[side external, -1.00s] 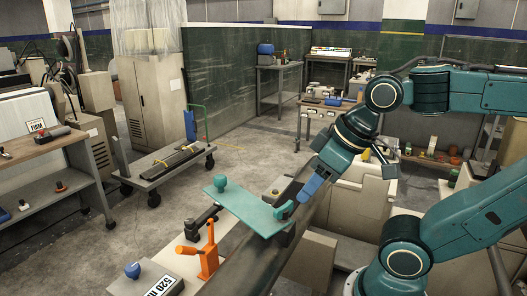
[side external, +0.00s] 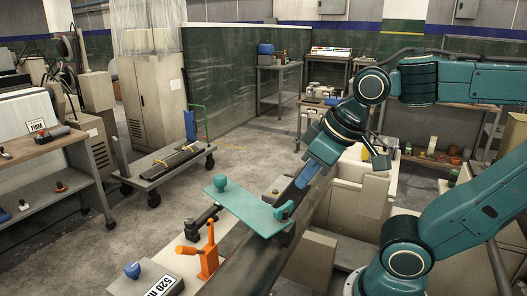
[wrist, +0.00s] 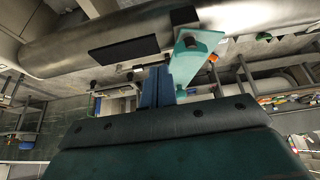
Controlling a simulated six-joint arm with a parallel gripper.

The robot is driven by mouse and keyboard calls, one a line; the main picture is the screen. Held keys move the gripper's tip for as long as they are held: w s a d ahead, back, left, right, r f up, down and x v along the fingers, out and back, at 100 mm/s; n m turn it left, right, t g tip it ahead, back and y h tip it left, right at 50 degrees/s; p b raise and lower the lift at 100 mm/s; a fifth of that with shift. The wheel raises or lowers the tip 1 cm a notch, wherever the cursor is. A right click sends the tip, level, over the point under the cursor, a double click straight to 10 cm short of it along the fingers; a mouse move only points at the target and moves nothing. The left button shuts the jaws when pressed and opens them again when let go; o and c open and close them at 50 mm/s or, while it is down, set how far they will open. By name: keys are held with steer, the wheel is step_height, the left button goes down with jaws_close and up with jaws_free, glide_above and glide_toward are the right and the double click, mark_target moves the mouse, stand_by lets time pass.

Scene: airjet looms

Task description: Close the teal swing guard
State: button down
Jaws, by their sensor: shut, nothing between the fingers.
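The teal swing guard (side external: 245,210) is a flat plate with a round teal knob on its far left end. It stands out to the left over the bench from a hinge at its right end, beside the long grey beam (side external: 245,268). My gripper (side external: 304,180) has blue fingers, closed together and empty. In the side view its fingertips are just up and right of the guard's hinge end, and a gap seems to show. In the wrist view the shut fingers (wrist: 157,82) point up the picture, just left of the teal guard (wrist: 194,50). Contact cannot be told.
An orange toggle clamp (side external: 208,252) stands upright on the bench in front of the guard. A dark fitting (side external: 203,219) lies left of the hinge, below the plate. A blue knob (side external: 132,270) and a labelled box (side external: 160,286) are at the near left.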

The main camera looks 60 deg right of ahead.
steer(key=w+r+h, duration=0.1)
steer(key=w+r, duration=0.2)
steer(key=w, duration=0.3)
steer(key=w+a+h, duration=0.2)
steer(key=w+a, duration=0.1)
steer(key=a, duration=0.4)
steer(key=w+a+r+h, duration=0.1)
steer(key=w+a+h, duration=0.1)
steer(key=w+a, duration=0.2)
steer(key=a, duration=0.3)
steer(key=shift+w+a+r+m+g, duration=0.15)
steer(key=shift+w+a+m+g, duration=0.15)
steer(key=shift+m+g, duration=0.1)
steer(key=shift+w+d, duration=0.1)
steer(key=shift+d, duration=0.05)
glide_toward(212, 193)
step_height(212, 193, down, 3)
steer(key=w+a, duration=0.1)
steer(key=a, duration=0.1)
steer(key=shift+w+d+f, duration=0.15)
steer(key=shift+d, duration=0.75)
steer(key=shift+w+d+f, duration=0.1)
steer(key=shift+d+f, duration=0.05)
steer(key=shift+d, duration=0.8)
